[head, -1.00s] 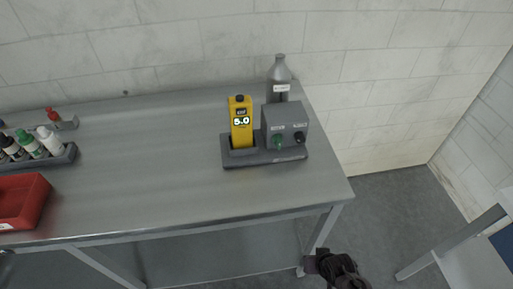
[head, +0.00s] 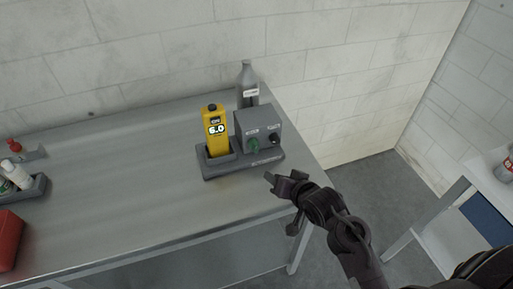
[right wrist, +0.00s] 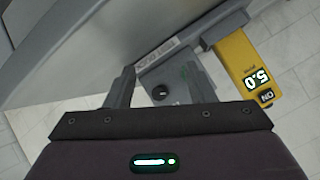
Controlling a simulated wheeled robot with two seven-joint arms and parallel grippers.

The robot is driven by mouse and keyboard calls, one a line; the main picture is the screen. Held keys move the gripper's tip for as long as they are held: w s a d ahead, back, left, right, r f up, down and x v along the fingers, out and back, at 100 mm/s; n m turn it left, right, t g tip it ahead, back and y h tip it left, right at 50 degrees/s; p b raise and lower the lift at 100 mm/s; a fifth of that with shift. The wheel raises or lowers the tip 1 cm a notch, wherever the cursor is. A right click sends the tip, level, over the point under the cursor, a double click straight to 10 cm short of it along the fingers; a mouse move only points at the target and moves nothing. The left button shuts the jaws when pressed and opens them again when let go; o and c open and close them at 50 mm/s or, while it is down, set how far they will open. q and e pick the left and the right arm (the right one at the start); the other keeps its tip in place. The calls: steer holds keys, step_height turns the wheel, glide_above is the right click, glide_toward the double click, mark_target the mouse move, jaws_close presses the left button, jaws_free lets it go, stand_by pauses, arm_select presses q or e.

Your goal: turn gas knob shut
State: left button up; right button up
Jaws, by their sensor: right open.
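A grey control box (head: 262,123) stands on a dark base on the metal bench. Its front has a green knob (head: 253,146) on the left and a black knob (head: 275,138) on the right. The small labels above them are too blurred to read, so I cannot tell which is the gas knob. My right gripper (head: 284,181) is open and empty, in front of the box near the bench edge. My left gripper is not in view.
A yellow meter (head: 215,130) with a lit display stands in the base, left of the box. A grey bottle (head: 247,83) is behind it. A red bin (head: 10,238) and a bottle rack (head: 30,190) are far left. The bench middle is clear.

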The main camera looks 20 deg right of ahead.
mark_target(255, 145)
steer(key=w+m+t, duration=0.1)
steer(key=w+r+m+t+y, duration=0.1)
steer(key=w+t, duration=0.1)
steer(key=w, duration=0.1)
steer(key=shift+a+r+m+y, duration=0.15)
steer(key=shift+r+m+y, duration=0.25)
steer(key=shift+w+a+r+m+t, duration=0.1)
steer(key=shift+w+r+m+t, duration=0.25)
steer(key=shift+w+m+t, duration=0.05)
steer(key=shift+w, duration=0.4)
steer(key=p+x, duration=0.1)
steer(key=x, duration=0.5)
steer(key=shift+w+a+f+p, duration=0.2)
steer(key=shift+w+a+p, duration=0.05)
steer(key=shift+w+p, duration=0.05)
steer(key=c, duration=0.8)
steer(key=shift+c, duration=0.2)
